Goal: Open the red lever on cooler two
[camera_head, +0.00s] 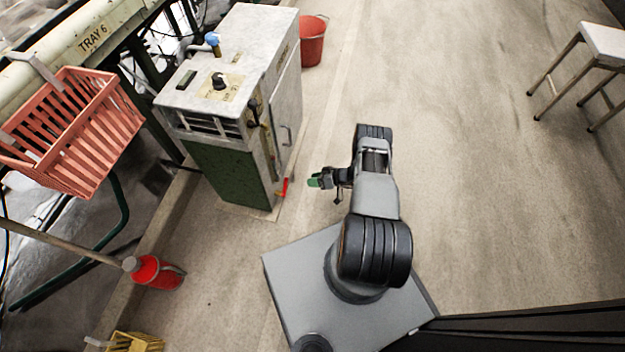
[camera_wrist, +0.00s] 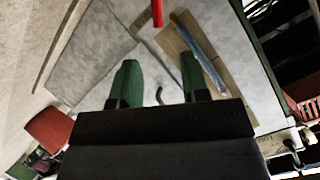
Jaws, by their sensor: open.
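The red lever (camera_head: 284,187) sticks out low on the side of the grey and green cooler cabinet (camera_head: 232,170), near its bottom corner. It also shows in the wrist view as a red bar (camera_wrist: 157,13) at the top edge, ahead of the fingertips and partly cut off. My gripper (camera_head: 314,182) is open and empty, with green fingers. It is a short way right of the lever and apart from it. In the wrist view the open fingers (camera_wrist: 160,78) face the cabinet side. The cabinet's number is too small to read surely.
A red bucket (camera_head: 313,42) stands behind the cabinet. A pink basket (camera_head: 75,130) hangs at the left below the pipe marked TRAY 6 (camera_head: 93,38). A red bottle-like container (camera_head: 155,272) is at lower left. A stool (camera_head: 605,42) stands far right. The floor between is clear.

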